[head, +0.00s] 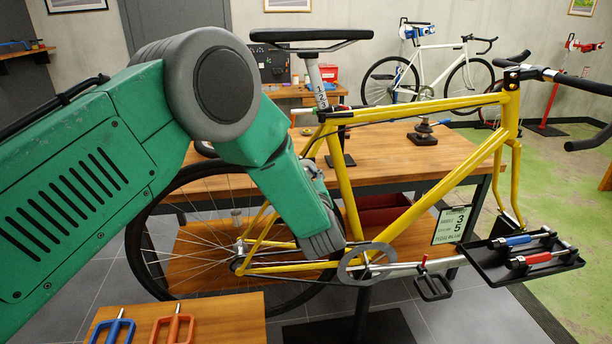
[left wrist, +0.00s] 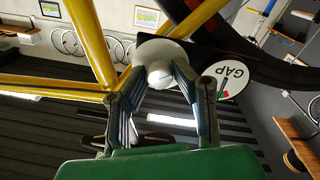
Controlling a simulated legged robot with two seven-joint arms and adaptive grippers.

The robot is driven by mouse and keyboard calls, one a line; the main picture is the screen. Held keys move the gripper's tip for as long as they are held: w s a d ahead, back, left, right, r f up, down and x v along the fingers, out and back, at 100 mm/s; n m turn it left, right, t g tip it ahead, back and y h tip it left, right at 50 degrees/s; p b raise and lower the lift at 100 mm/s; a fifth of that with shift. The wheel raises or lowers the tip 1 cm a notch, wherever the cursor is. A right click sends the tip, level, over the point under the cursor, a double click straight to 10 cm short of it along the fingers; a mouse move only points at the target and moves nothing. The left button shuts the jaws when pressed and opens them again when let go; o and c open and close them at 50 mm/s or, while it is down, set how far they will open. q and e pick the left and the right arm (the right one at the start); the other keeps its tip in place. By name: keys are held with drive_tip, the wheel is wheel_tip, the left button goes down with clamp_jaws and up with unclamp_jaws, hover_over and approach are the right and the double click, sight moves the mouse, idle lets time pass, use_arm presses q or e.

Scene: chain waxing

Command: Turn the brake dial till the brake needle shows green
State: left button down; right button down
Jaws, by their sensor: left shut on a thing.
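My left gripper shows in the left wrist view (left wrist: 158,78), its two fingers closed on either side of a pale round knob (left wrist: 165,52), which appears to be the brake dial. The fingers touch the knob's sides. Right of it is a white round gauge marked GAP (left wrist: 234,78), upside down in this view, with small coloured marks at its edge; I cannot tell where its needle points. In the head view my left arm reaches to the rear of the yellow bicycle (head: 345,180); the fingertips, knob and gauge are hidden there. My right gripper is not in view.
A wooden workbench (head: 400,155) stands behind the bicycle. A black tray (head: 490,270) with red and blue handled tools is at the right. A pedal card (head: 451,225) stands beside it.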

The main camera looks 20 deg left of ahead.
use_arm(q)
drive_tip(key=shift+s+d+f, duration=0.1)
drive_tip(key=shift+s+f, duration=0.05)
drive_tip(key=shift+f, duration=0.25)
drive_tip(key=c, duration=1.3)
unclamp_jaws()
drive_tip(key=shift+w+r, duration=0.15)
drive_tip(key=shift+w, duration=0.05)
drive_tip(key=shift+r, duration=0.1)
drive_tip(key=v, duration=1.2)
drive_tip(key=shift+d+f, duration=0.1)
drive_tip(key=shift+f, duration=0.1)
